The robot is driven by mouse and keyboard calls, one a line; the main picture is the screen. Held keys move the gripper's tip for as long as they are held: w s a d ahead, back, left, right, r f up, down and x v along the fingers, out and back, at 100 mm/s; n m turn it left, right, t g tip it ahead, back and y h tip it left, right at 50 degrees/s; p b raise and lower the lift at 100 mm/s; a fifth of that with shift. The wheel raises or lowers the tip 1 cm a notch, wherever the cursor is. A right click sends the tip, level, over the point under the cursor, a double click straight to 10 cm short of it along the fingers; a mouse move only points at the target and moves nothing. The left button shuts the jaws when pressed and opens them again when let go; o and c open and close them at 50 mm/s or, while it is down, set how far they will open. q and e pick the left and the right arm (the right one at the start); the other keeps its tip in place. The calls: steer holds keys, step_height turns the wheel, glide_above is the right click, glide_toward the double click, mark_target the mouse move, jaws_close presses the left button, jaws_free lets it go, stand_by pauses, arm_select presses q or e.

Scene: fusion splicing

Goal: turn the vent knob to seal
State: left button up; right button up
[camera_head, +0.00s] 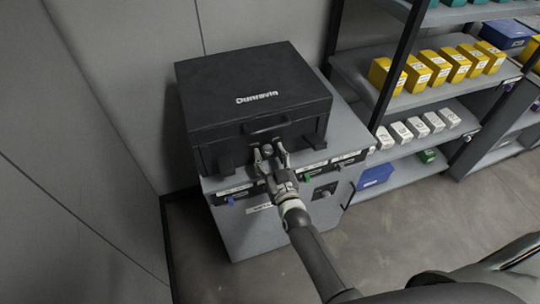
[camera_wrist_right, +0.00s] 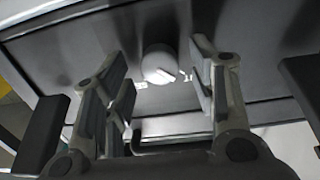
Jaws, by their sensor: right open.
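The black case (camera_head: 255,85), lettered "Dunravin", sits shut on a grey cabinet (camera_head: 255,235). A round grey vent knob (camera_wrist_right: 158,63) with a pale raised bar is on the case's front face. Small white markings lie on both sides of it. The bar looks tilted in the right wrist view. My right gripper (camera_head: 268,155) is at the case's front, below the handle. In the right wrist view its fingers (camera_wrist_right: 160,85) are open, one on each side of the knob, with visible gaps. In the head view the fingers partly hide the knob. My left gripper is not in view.
A handle (camera_head: 263,124) and dark latches are on the case's front. The cabinet front has labels and blue and green tabs. A shelf rack (camera_head: 345,62) with yellow and white boxes stands to the right. A wall is close on the left.

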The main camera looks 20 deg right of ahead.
steer(key=c, duration=1)
steer(key=shift+m, duration=0.4)
steer(key=m, duration=0.3)
steer(key=shift+d+m, duration=0.1)
steer(key=shift+m, duration=0.3)
steer(key=m, duration=0.4)
steer(key=m+b, duration=0.1)
steer(key=m, duration=0.3)
steer(key=shift+m, duration=0.4)
steer(key=m+b, duration=0.1)
steer(key=m, duration=0.3)
steer(key=shift+d+f+y+b, duration=0.1)
steer(key=shift+y+b, duration=0.2)
